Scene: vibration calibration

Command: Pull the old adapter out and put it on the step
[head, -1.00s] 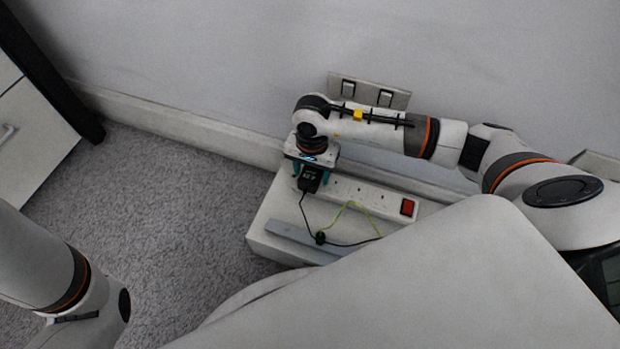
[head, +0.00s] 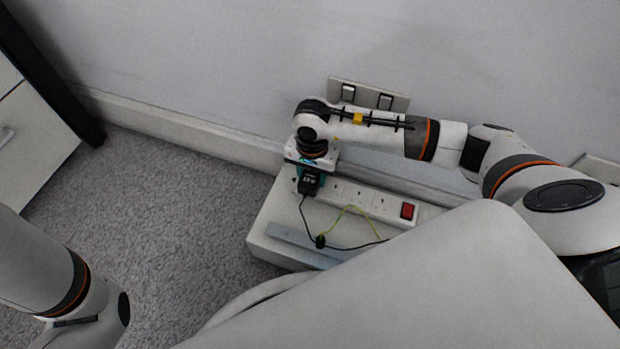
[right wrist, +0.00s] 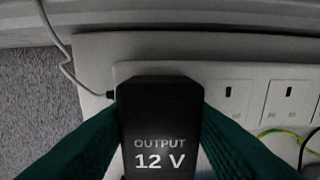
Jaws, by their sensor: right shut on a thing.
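The black adapter (head: 309,187) is at the left end of the white power strip (head: 366,200). In the right wrist view the adapter (right wrist: 160,125) shows the print "OUTPUT 12 V". My right gripper (head: 311,176) points down over it, with its teal fingers shut on the adapter's two sides. I cannot tell whether the adapter is fully seated, as its underside is hidden. The strip lies on a low white box-like step (head: 268,222) by the wall. Of my left arm only a link shows at the lower left; its gripper is out of view.
A thin black cable (head: 303,211) and a yellow-green wire (head: 345,208) run in front of the strip. A red switch (head: 407,210) is at its right end. A grey bar (head: 290,244) lies along the step's front. A wall plate (head: 368,94) is behind my right arm.

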